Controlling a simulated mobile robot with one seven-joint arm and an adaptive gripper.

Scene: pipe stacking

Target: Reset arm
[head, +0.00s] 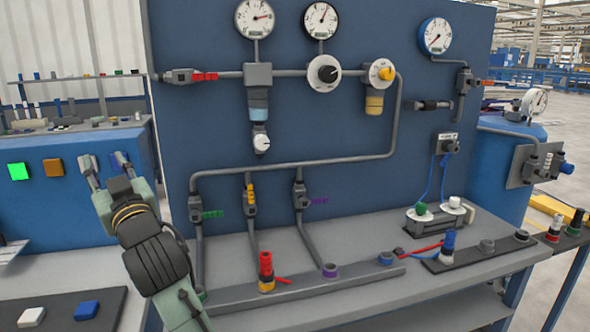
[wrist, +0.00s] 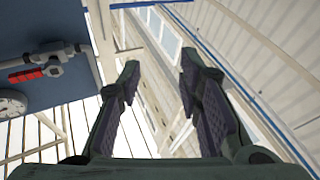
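My gripper (head: 103,172) is at the left in the head view, raised in front of the left blue cabinet and left of the blue pipe panel (head: 350,110). In the wrist view its two dark fingers (wrist: 159,95) stand wide apart with nothing between them. Through the gap I see only wall, windows and beams. My arm reaches up from the bottom edge of the head view. Stacked red and yellow pieces (head: 266,272) stand upright on the bench rail. A stacked blue and white piece (head: 448,246) stands on the dark plate at the right.
The grey bench (head: 350,215) runs below the panel. A dark mat at the lower left holds a white block (head: 31,317) and a blue block (head: 87,310).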

